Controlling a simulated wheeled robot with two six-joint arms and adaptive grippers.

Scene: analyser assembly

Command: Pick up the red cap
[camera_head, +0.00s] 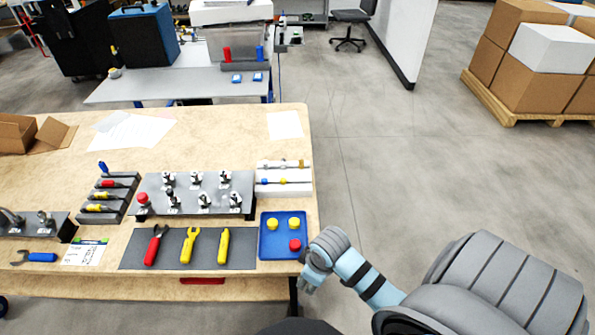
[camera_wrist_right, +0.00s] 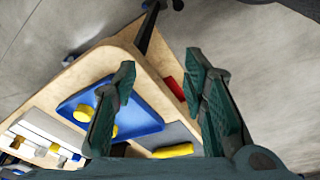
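The red cap (camera_head: 295,245) sits in the front right part of a blue tray (camera_head: 272,246), near the table's front right corner. Two yellow caps (camera_head: 272,224) are behind it in the same tray. My right gripper (camera_head: 307,284) is just off the table's right edge, close to the tray's front corner and apart from the cap. In the right wrist view its fingers (camera_wrist_right: 160,64) are spread with nothing between them. The tray (camera_wrist_right: 145,122) and the yellow caps (camera_wrist_right: 84,113) show there; I cannot make out the red cap, perhaps behind a finger. My left gripper is not in view.
A grey mat (camera_head: 205,262) with a red and two yellow tools lies left of the tray. A white rack (camera_head: 285,188) stands behind the tray, and a raised grey plate (camera_head: 185,205) with metal fittings is to its left.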

